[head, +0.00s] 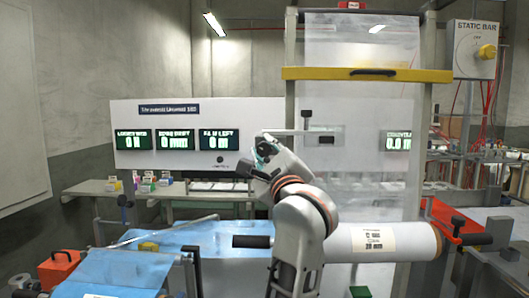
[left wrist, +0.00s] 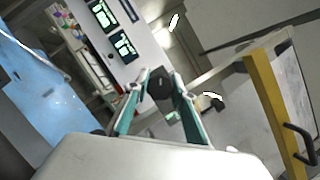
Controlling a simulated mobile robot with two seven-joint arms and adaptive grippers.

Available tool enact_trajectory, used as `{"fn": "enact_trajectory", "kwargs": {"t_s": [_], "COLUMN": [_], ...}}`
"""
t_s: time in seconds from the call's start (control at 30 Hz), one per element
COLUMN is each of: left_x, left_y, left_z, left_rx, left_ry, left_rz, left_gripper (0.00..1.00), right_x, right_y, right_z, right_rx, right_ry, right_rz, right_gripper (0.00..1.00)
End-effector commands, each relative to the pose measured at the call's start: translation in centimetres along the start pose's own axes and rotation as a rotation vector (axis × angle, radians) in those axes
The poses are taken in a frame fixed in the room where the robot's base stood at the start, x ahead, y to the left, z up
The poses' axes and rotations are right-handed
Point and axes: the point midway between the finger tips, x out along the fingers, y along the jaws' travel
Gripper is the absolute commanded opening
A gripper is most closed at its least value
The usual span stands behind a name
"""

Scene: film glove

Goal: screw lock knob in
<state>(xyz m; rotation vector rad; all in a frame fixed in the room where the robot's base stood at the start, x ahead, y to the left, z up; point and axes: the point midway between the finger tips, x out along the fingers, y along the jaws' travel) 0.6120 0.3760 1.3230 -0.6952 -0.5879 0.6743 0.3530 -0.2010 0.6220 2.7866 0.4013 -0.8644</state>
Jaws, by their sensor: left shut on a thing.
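My left gripper (head: 264,146) is raised in the middle of the head view, in front of the white display panel. In the left wrist view its two teal fingers (left wrist: 158,92) close on a dark round knob (left wrist: 160,83), which sits between the fingertips. In the head view the fingers and wrist mostly hide the knob. A pale horizontal bar (head: 291,132) runs from beside the fingertips to a plate on the right. I cannot tell whether the knob is seated in a thread. My right gripper is not in view.
A yellow crossbar (head: 366,74) with a black handle spans the frame holding clear film (head: 385,180). Blue sheet (head: 117,274) covers the front left, near an orange box (head: 58,269). The display panel (head: 170,150) stands behind.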

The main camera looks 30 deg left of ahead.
Motion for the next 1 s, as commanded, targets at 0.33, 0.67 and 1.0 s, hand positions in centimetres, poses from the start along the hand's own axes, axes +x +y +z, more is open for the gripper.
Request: {"fn": "enact_trajectory", "kwargs": {"t_s": [0.33, 0.67, 1.0], "left_x": [0.0, 0.0, 1.0], "left_y": [0.0, 0.0, -3.0], "left_z": [0.0, 0.0, 2.5], "left_rx": [0.000, 0.000, -0.005], "left_ry": [0.000, 0.000, -0.002], "left_rz": [0.000, -0.001, -0.004], "left_gripper": [0.37, 0.42, 0.42], "right_x": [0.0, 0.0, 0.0], "right_y": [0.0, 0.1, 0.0], "right_z": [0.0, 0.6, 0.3], "right_rx": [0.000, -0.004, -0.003], "right_ry": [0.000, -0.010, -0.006], "right_rz": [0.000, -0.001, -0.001], "right_gripper": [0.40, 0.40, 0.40]}}
